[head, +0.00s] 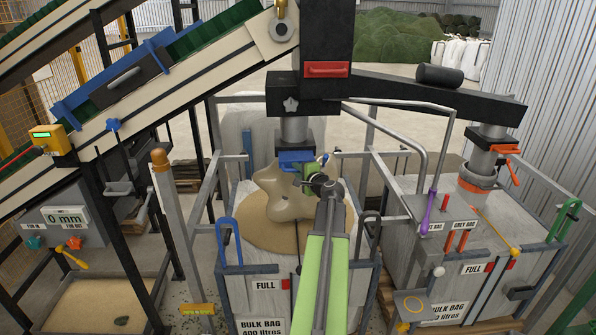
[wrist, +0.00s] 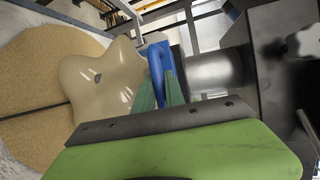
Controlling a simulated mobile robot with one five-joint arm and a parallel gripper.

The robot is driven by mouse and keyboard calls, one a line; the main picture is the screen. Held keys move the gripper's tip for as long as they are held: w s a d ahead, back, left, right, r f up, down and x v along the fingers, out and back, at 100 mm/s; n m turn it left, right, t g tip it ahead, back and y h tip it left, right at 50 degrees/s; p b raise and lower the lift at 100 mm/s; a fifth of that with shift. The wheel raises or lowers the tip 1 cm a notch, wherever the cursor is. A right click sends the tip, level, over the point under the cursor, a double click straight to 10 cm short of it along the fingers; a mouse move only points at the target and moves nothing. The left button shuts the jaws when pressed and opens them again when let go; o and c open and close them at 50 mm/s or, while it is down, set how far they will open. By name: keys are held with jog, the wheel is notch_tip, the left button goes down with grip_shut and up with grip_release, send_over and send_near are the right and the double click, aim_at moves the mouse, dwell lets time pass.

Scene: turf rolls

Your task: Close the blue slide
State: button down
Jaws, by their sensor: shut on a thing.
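The blue slide (head: 291,157) sits at the bottom of the left grey spout (head: 296,128), above the left bulk bag (head: 262,318). Its blue handle (wrist: 156,62) shows large in the wrist view. My gripper (head: 308,168) reaches up from the front and is at the slide's handle. In the wrist view, my gripper's green fingers (wrist: 168,92) are shut on the blue handle. A glossy tan star-shaped thing (head: 280,190) lies below the slide, over the sand-coloured fill of the bag. How far the slide covers the spout is hidden.
A dark beam (head: 430,92) runs right to a second spout (head: 482,160) with an orange handle (head: 507,168) above another bag. Grey posts and rails stand close around my arm. A sloping conveyor (head: 150,90) is at the left. A purple-handled lever (head: 428,212) stands at the right.

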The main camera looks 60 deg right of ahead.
jog(key=shift+s+d, duration=0.1)
jog(key=shift+d, duration=0.1)
jog(key=w+d, duration=0.1)
jog(key=d, duration=0.1)
jog(key=w+d, duration=0.2)
jog(key=d, duration=0.1)
jog(key=w+d, duration=0.2)
jog(key=shift+w+d, duration=0.15)
jog(key=shift+d, duration=0.1)
jog(key=c, duration=1.5)
grip_release()
jog(key=shift+a+r, duration=0.1)
jog(key=shift+o, duration=0.5)
jog(key=p+v, duration=0.3)
jog(key=v, duration=1.4)
jog(key=shift+a, duration=0.25)
